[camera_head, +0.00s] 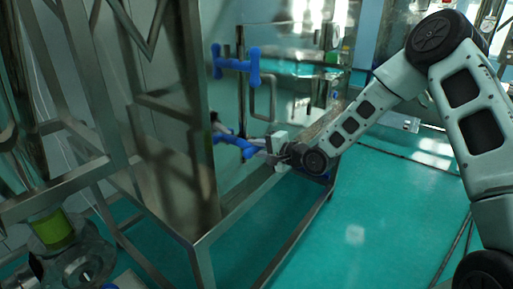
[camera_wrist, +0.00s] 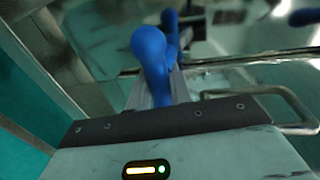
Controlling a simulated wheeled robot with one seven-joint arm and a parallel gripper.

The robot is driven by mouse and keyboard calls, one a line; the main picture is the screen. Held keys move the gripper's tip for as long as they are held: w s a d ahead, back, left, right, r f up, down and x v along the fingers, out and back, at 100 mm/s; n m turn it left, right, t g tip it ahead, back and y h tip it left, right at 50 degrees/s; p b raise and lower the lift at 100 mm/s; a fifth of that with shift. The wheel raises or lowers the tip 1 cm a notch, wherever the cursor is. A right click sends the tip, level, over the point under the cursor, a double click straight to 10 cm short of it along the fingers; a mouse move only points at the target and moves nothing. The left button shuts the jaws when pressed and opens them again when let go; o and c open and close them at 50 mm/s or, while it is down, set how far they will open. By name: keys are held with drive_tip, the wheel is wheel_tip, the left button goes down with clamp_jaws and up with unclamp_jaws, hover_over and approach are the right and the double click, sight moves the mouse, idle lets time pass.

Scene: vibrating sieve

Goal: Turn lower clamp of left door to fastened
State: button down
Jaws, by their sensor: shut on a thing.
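The lower clamp (camera_head: 232,142) has a blue handle and sits low on the steel cabinet in the head view. In the wrist view its rounded blue end (camera_wrist: 149,48) rises between my fingers. My gripper (camera_head: 270,152) reaches it from the right and is shut on the blue handle. The fingers (camera_wrist: 163,88) partly hide the handle. The upper clamp (camera_head: 236,66), also blue, sits above on the same upright. The door's steel pull handle (camera_head: 272,98) is to the right of the clamps, and its end also shows in the wrist view (camera_wrist: 300,112). The lower clamp's exact setting is hard to tell.
A steel frame (camera_head: 205,240) stands at the left and below the cabinet, close under my wrist. The green floor (camera_head: 370,235) is open to the right.

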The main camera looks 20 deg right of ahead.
drive_tip(key=shift+d, duration=0.1)
drive_tip(key=c, duration=1.3)
unclamp_jaws()
drive_tip(key=shift+s, duration=0.1)
drive_tip(key=b+v, duration=0.4)
drive_tip(key=v, duration=1.3)
drive_tip(key=shift+d, duration=0.15)
drive_tip(key=s+a+f+n+g+h+b, duration=0.45)
drive_tip(key=s+a+f+n+g, duration=0.3)
drive_tip(key=a+n, duration=0.3)
drive_tip(key=s+a+n+g+h, duration=0.1)
drive_tip(key=s+a+n, duration=0.1)
drive_tip(key=s, duration=0.5)
drive_tip(key=s+a+n+g+h+b, duration=0.1)
drive_tip(key=s+a+n+g, duration=0.1)
drive_tip(key=s, duration=0.5)
drive_tip(key=s+a+n+g+h, duration=0.2)
drive_tip(key=s+n, duration=0.2)
drive_tip(key=s, duration=0.3)
drive_tip(key=shift+s+a+r+b, duration=0.15)
drive_tip(key=shift+s+a+b, duration=0.05)
drive_tip(key=shift+a+b, duration=0.15)
